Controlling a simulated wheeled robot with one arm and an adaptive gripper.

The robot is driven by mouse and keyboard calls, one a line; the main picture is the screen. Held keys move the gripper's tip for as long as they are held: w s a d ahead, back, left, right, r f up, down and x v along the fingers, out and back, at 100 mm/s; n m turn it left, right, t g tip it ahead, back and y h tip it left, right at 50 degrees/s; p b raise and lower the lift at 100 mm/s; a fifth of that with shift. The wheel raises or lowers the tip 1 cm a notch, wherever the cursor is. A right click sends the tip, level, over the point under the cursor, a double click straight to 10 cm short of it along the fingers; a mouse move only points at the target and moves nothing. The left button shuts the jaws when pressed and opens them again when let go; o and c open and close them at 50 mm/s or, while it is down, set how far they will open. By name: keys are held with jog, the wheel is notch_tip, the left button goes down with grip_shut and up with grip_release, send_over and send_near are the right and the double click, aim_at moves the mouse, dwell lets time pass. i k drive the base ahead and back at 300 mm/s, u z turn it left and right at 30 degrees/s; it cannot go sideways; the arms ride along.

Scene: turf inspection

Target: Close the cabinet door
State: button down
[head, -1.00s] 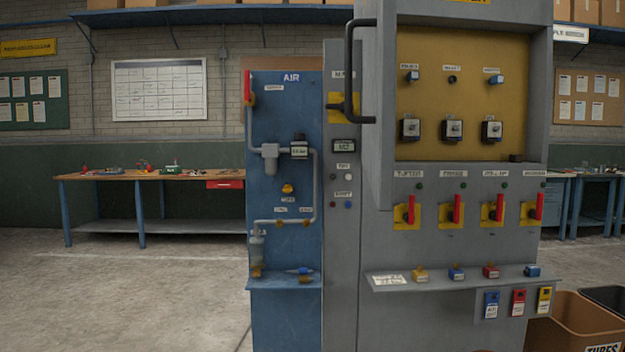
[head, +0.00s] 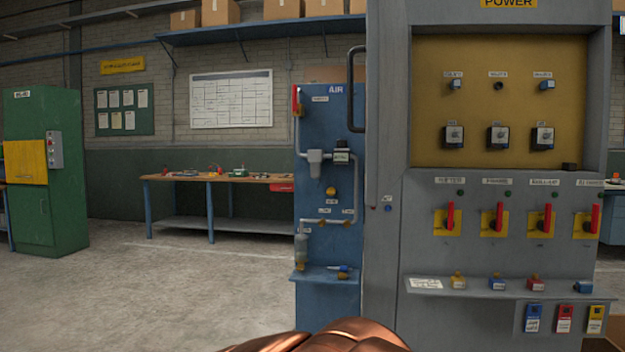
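The grey power cabinet (head: 510,175) stands at the right in the head view, with its upper compartment uncovered. Its door (head: 386,110) stands open at the left side of that compartment and is seen almost edge-on. A black bar handle (head: 351,92) sticks out to the left from the door. Inside the compartment, a yellow back panel (head: 475,110) carries several knobs and switches. A copper-coloured rounded part, which looks like my arm, shows at the bottom edge. My gripper's fingers are not visible.
A blue air panel (head: 329,250) stands just left of the grey cabinet. Below the compartment are red-handled switches (head: 451,217) and a projecting shelf (head: 430,285). A workbench (head: 220,178) and a green cabinet (head: 40,215) stand farther left. The concrete floor at left is clear.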

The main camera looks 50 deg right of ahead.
aim_at(385, 49)
jog(key=u, duration=0.05)
jog(key=i, duration=1.1)
jog(key=z, duration=1.6)
